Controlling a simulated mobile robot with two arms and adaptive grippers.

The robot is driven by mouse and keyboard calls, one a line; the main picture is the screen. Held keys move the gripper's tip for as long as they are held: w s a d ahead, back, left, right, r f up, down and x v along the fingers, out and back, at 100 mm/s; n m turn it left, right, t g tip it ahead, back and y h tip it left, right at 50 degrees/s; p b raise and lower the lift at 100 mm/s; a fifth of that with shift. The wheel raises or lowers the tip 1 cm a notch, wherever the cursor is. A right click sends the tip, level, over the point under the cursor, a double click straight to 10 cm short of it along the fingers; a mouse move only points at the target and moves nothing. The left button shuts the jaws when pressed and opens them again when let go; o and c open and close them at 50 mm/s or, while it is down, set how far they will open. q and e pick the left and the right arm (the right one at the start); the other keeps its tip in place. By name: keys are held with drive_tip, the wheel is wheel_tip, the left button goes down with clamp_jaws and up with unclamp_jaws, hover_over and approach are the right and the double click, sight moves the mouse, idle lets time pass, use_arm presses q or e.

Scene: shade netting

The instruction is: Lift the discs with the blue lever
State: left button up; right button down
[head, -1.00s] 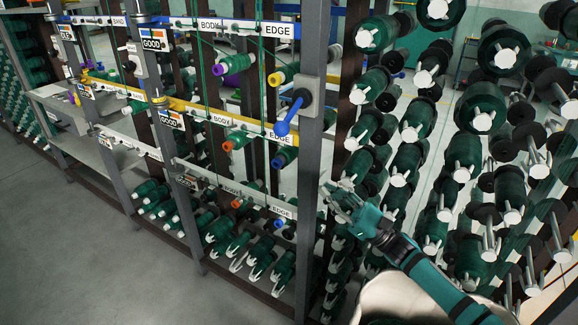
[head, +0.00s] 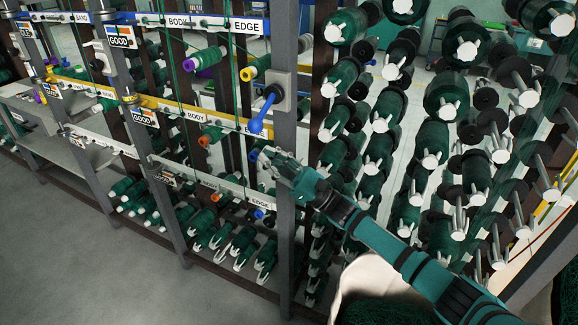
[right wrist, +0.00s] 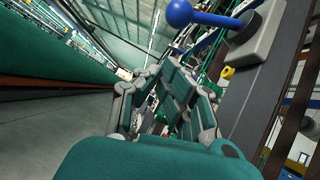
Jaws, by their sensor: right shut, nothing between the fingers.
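The blue lever (head: 268,97) is mounted on a grey plate on the dark upright post, its round knob hanging down to the left. It also shows in the right wrist view (right wrist: 205,17), above my fingers. My right gripper (head: 268,158) is just below the knob in the head view, apart from it as far as I can tell. Its fingers also show in the right wrist view (right wrist: 168,85); they are shut and empty. I cannot pick out for sure which parts are the discs. My left gripper is not in view.
Rails with labels and green thread spools (head: 205,58) fill the rack left of the post. Many green rolls (head: 450,95) with white ends stand on the right, close to my arm. The grey floor (head: 80,260) at lower left is clear.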

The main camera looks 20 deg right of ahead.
sight(263, 114)
drive_tip(key=r, duration=0.1)
drive_tip(key=a+r+p, duration=0.1)
drive_tip(key=r, duration=0.1)
drive_tip(key=shift+r+p, duration=0.3)
drive_tip(key=shift+s+a+r+m, duration=0.15)
drive_tip(key=shift+s+m, duration=0.05)
drive_tip(key=shift+m, duration=0.1)
